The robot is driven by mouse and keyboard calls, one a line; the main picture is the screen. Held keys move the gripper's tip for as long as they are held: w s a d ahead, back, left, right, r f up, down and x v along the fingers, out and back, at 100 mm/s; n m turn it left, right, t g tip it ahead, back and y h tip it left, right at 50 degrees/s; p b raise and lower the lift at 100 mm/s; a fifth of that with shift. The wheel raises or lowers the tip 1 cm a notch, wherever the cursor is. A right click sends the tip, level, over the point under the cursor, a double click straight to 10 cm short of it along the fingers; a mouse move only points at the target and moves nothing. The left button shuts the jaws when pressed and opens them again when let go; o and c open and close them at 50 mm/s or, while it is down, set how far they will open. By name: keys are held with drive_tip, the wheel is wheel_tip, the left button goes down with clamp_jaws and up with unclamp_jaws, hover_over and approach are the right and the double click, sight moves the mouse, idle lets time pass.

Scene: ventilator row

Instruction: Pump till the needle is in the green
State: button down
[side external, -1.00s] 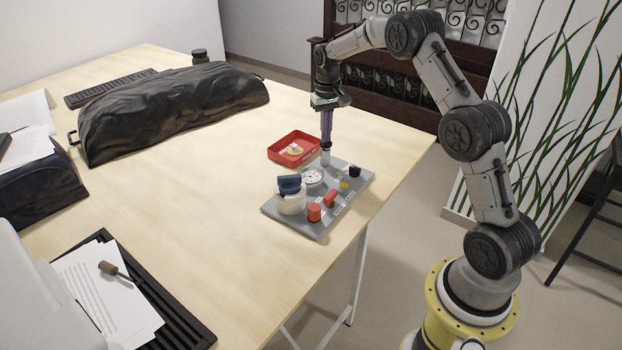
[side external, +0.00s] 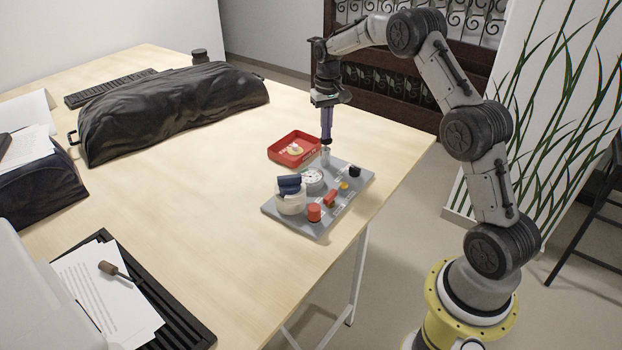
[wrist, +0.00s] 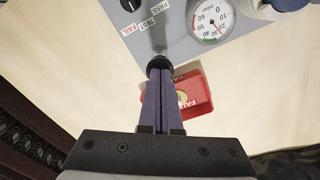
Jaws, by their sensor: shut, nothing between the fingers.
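The grey test board (side external: 330,213) lies near the table's right edge. Its round white gauge (side external: 313,178) also shows in the wrist view (wrist: 211,20). The gauge has a green arc near 30 to 40; the thin needle seems to point near 20 to 30, but its exact reading is hard to tell. The pump, a silver cylinder (side external: 326,157) with a black knob on top (wrist: 160,63), stands upright at the board's far corner. My gripper (side external: 326,138) is shut, pointing down, its purple fingertips directly over the knob; whether they touch it is unclear.
A red tray (side external: 276,154) with a round tan piece stands behind the board. The board carries a white jar with a blue top (side external: 290,196), a red knob (side external: 314,212), a black selector (side external: 354,171) and PASS, TEST, FAIL labels.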

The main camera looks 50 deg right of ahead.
drive_tip(key=shift+f, duration=0.9)
drive_tip(key=shift+r, duration=1.45)
drive_tip(key=shift+f, duration=0.15)
drive_tip(key=shift+r, duration=0.2)
drive_tip(key=shift+r, duration=1.95)
